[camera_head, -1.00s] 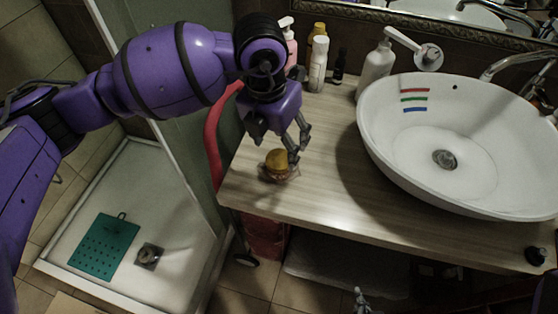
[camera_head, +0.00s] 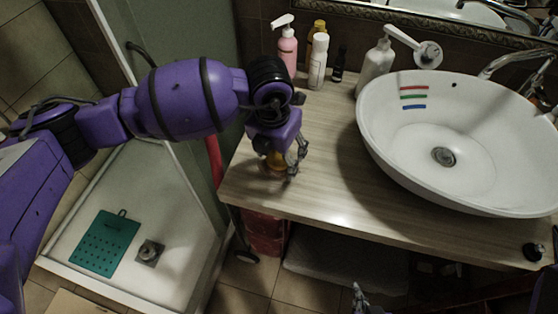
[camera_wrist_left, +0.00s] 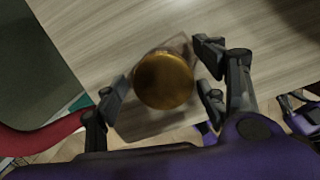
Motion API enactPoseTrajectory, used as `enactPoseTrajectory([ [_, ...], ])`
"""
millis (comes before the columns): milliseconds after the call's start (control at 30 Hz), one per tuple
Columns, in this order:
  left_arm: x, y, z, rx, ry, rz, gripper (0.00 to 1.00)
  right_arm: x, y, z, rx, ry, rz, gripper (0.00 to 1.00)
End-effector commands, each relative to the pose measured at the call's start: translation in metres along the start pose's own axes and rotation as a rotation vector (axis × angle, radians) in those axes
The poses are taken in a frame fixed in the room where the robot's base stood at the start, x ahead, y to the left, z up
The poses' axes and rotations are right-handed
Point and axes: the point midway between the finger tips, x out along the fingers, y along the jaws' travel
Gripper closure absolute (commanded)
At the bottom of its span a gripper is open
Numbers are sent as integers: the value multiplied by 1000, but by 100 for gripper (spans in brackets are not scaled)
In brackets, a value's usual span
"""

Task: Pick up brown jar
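The brown jar (camera_wrist_left: 164,80) stands near the left front edge of the wooden counter, its golden-brown lid seen from above in the left wrist view. In the head view the jar (camera_head: 275,162) is partly hidden by my left gripper (camera_head: 287,162). In the left wrist view my left gripper (camera_wrist_left: 162,84) is open, with one finger left of the jar and two right of it. Gaps show between fingers and lid; contact lower down cannot be seen. A grey tip of my right gripper (camera_head: 360,298) shows at the bottom edge of the head view.
A white basin (camera_head: 390,160) fills the counter's right. A pink pump bottle (camera_head: 287,52), a white bottle (camera_head: 318,62), a small dark bottle (camera_head: 339,66) and a white pump bottle (camera_head: 375,68) stand at the back. A red hose (camera_wrist_left: 40,138) passes left of the counter. The counter's middle is clear.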

Motion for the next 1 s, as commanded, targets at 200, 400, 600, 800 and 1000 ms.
enactPoseTrajectory([
  [200,0,0,0,0,0,0,66,0,0,0,0,-1,0,100],
  [400,-1,0,0,0,-1,0,86,0,0,0,0,0,0,100],
  [600,-1,0,0,0,-1,0,86,0,0,0,0,1,0,100],
  [800,-14,0,3,0,-3,1,86,-1,0,-1,0,2,1,100],
  [1000,-48,-6,-4,5,-4,-1,86,-1,0,-4,1,7,1,100],
])
